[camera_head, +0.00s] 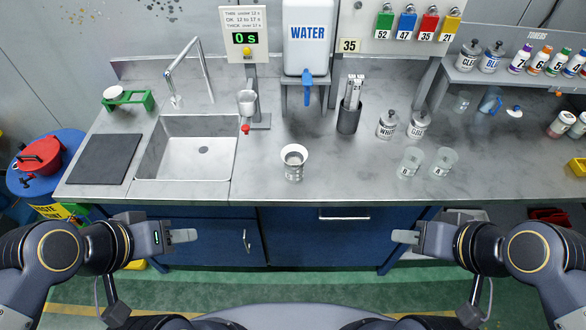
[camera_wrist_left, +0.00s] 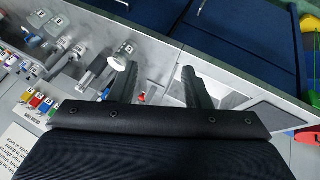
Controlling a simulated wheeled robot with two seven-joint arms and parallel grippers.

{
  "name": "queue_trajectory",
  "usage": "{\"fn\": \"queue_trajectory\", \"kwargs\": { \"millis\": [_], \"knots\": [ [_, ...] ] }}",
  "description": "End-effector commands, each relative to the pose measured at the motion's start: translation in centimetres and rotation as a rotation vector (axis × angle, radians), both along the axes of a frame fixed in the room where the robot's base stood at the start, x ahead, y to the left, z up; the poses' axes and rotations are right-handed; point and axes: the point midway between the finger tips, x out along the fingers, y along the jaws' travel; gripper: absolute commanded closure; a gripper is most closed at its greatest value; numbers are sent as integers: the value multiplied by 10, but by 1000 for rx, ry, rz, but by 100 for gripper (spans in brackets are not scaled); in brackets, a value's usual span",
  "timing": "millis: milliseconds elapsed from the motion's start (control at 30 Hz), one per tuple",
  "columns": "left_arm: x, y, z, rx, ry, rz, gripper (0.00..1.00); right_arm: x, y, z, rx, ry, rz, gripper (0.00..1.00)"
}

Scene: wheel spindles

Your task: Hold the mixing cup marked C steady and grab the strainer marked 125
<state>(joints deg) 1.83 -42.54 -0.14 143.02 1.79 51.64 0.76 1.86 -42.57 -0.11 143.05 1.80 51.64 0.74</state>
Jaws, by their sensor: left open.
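A translucent mixing cup (camera_head: 294,173) stands on the counter at centre, with a white-rimmed strainer (camera_head: 293,152) sitting in its top. The marks on both are too small to read surely. The strainer's pale rim also shows in the left wrist view (camera_wrist_left: 122,52), near one finger. Two other clear cups, one (camera_head: 410,162) and another (camera_head: 443,163), stand further right. My left gripper (camera_head: 183,236) is in front of the counter edge, open and empty, apart from the cup. My right gripper (camera_head: 405,236) is also in front of the counter, seen edge-on, touching nothing.
A sink (camera_head: 190,155) lies left of the cup. Behind are a stand with a small metal cup (camera_head: 247,100), a water tank (camera_head: 308,35) and a dark tool holder (camera_head: 349,118). Lidded jars (camera_head: 388,125) stand right. The counter around the cup is clear.

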Motion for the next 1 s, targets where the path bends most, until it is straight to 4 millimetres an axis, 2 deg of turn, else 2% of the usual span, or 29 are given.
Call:
{"fn": "queue_trajectory", "kwargs": {
  "millis": [33,133,233,267,333,500,667,867,1000],
  "knots": [
    [1,0,-3,-2,3,1,49,0,0,-3,0,0,0,64],
    [3,-1,-16,-19,18,9,36,0,0,-18,0,0,0,64],
    [11,-3,-38,-62,59,32,23,0,0,-45,0,0,0,64],
    [16,-4,-45,-88,84,45,22,0,0,-55,0,0,0,64],
    [33,-8,-48,-167,160,90,22,0,0,-67,0,1,0,64],
    [79,-19,-46,-360,360,209,22,0,0,-78,0,0,0,64],
    [129,-32,-56,-526,555,323,22,0,0,-89,0,-1,0,64],
    [194,-49,-85,-714,806,466,22,0,0,-103,0,0,0,64],
    [238,-63,-116,-834,988,562,22,0,0,-114,0,0,0,64]
  ]
}}
